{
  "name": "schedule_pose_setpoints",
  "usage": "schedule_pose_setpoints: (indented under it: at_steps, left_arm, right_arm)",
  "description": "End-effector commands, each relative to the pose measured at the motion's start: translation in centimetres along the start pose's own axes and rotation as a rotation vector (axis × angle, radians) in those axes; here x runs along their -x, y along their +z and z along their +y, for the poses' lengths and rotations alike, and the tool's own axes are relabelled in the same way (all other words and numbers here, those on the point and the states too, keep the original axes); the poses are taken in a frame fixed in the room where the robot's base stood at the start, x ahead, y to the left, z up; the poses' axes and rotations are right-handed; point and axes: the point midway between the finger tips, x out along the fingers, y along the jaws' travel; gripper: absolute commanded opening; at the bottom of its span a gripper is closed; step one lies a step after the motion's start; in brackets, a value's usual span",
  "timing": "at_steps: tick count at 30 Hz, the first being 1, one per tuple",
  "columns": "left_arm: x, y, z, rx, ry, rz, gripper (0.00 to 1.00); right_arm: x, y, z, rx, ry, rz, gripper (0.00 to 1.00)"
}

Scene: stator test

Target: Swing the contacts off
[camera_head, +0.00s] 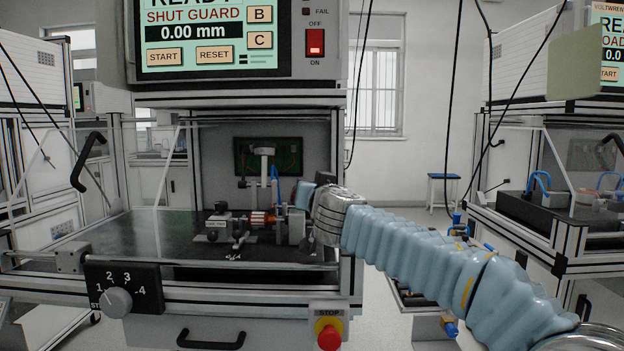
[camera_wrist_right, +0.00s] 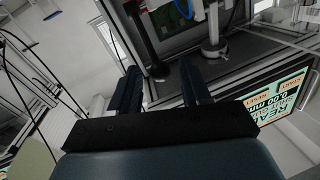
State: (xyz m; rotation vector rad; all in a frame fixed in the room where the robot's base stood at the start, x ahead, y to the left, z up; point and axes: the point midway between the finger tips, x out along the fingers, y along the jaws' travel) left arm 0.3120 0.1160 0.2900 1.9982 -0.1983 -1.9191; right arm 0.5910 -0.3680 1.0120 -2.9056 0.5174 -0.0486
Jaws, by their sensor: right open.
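The stator with orange-red windings (camera_head: 262,218) sits in the fixture (camera_head: 230,228) on the dark bed of the test station. A blue-tubed part (camera_head: 275,185), perhaps the contacts, stands just behind it; its exact position is unclear. Blue tubing (camera_wrist_right: 184,8) also shows at the top of the right wrist view. My right gripper (camera_wrist_right: 160,80) is open, with nothing seen between its two dark fingers. In the head view its arm reaches in from the right, and its blue body (camera_head: 305,194) is beside the fixture, partly hidden by the wrist. My left gripper is out of view.
A pale vertical post (camera_head: 263,165) rises behind the fixture. The screen (camera_head: 205,35) reads SHUT GUARD and 0.00 mm. A rotary knob (camera_head: 117,302) and red stop button (camera_head: 328,337) are on the front. A black handle (camera_head: 88,160) stands at the left. The bed's left part is clear.

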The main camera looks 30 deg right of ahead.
Motion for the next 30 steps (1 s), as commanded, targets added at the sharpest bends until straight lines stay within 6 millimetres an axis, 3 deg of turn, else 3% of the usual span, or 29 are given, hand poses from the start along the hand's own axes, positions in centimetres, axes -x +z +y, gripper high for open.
schedule_pose_setpoints:
  at_steps: [6, 14, 24, 30]
  left_arm:
    - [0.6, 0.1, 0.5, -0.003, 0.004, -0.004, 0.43]
    - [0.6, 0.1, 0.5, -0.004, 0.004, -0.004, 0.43]
    - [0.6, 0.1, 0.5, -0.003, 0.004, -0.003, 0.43]
    - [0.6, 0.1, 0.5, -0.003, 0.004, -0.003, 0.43]
  right_arm:
    - [-1.9, -0.1, -0.1, 0.000, -0.001, 0.001, 0.47]
    - [-2.0, 0.0, 0.0, -0.001, -0.001, 0.000, 0.47]
    - [-2.0, 0.0, 0.0, -0.001, -0.001, 0.000, 0.00]
    - [-2.0, 0.0, 0.0, -0.001, -0.001, 0.000, 0.00]
